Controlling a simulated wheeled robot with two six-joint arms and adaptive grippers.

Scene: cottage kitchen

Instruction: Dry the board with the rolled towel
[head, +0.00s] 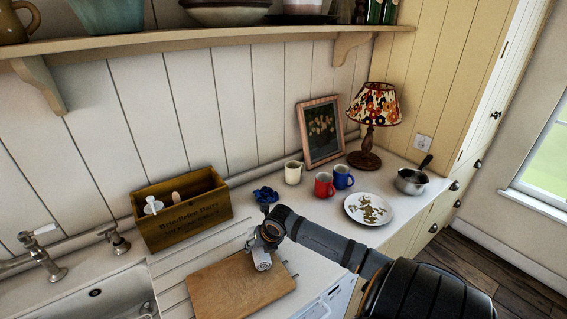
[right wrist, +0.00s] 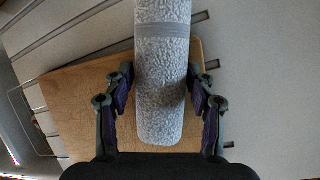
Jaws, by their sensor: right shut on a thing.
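The wooden board (head: 222,289) lies flat on the ribbed drainer right of the sink; it also shows in the right wrist view (right wrist: 75,115). The rolled towel (head: 262,261) is pale grey with a darker band. My right gripper (head: 268,247) is shut on the towel (right wrist: 162,75), with one finger on each side of it, over the board's back right part. Whether the towel touches the board I cannot tell. My left gripper is in neither view.
The sink (head: 105,296) with its tap (head: 40,254) is at left. A wooden crate (head: 180,213) stands behind the board. Further right are a blue cloth (head: 265,194), several mugs, a plate (head: 352,203) with brown pieces, a saucepan (head: 411,181), a lamp (head: 372,115) and a framed picture (head: 320,132).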

